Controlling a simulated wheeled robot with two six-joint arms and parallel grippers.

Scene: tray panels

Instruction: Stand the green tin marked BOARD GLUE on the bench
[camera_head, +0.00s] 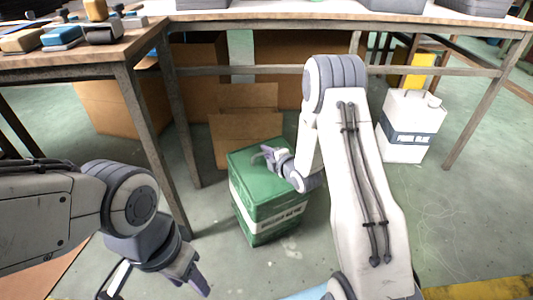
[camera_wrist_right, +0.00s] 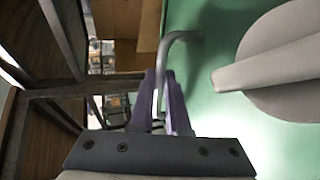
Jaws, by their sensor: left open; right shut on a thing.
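The green tin (camera_head: 268,218), with a white label band whose lettering is blurred, is upright at floor level beneath the bench (camera_head: 260,22). I cannot tell whether its base touches the floor. My right gripper (camera_head: 275,155) is at the top of the tin, shut on its grey handle. In the right wrist view, the purple fingers of the right gripper (camera_wrist_right: 163,95) close around the bent grey handle (camera_wrist_right: 178,38), above the green top (camera_wrist_right: 205,70) and beside a round pale cap. My left gripper (camera_head: 160,283) is open and empty at the lower left, apart from the tin.
A white container (camera_head: 408,140) with a dark label stands on the floor at right. Cardboard boxes (camera_head: 247,140) stand behind the tin. Bench legs (camera_head: 150,120) and a crossbar are close by. Blocks (camera_head: 62,35) lie on the left benchtop; grey bins (camera_head: 392,5) stand along the back.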

